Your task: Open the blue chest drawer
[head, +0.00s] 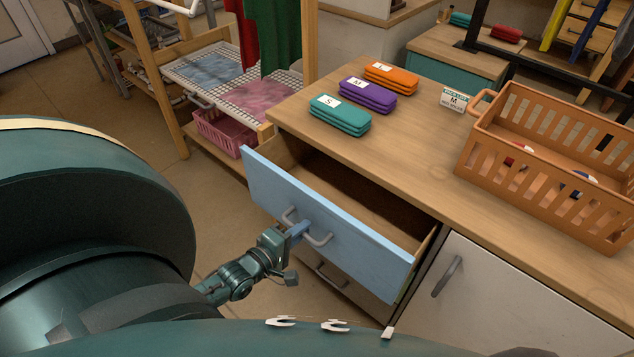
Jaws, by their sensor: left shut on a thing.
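The blue chest drawer (340,243) is pulled out from the wooden-topped chest, and its empty-looking brown inside shows behind the blue front. A grey bar handle (318,241) is on the front. My left gripper (298,229) is at the drawer front, shut on this handle near its middle. Its fingers partly cover the handle. My right gripper is not in view.
On the chest top (425,150) are a teal bundle (345,118), a purple bundle (366,97), an orange bundle (390,80), a small card (453,99) and an orange slotted basket (540,180). A white door (490,295) with a handle is right of the drawer. A drying rack stands left.

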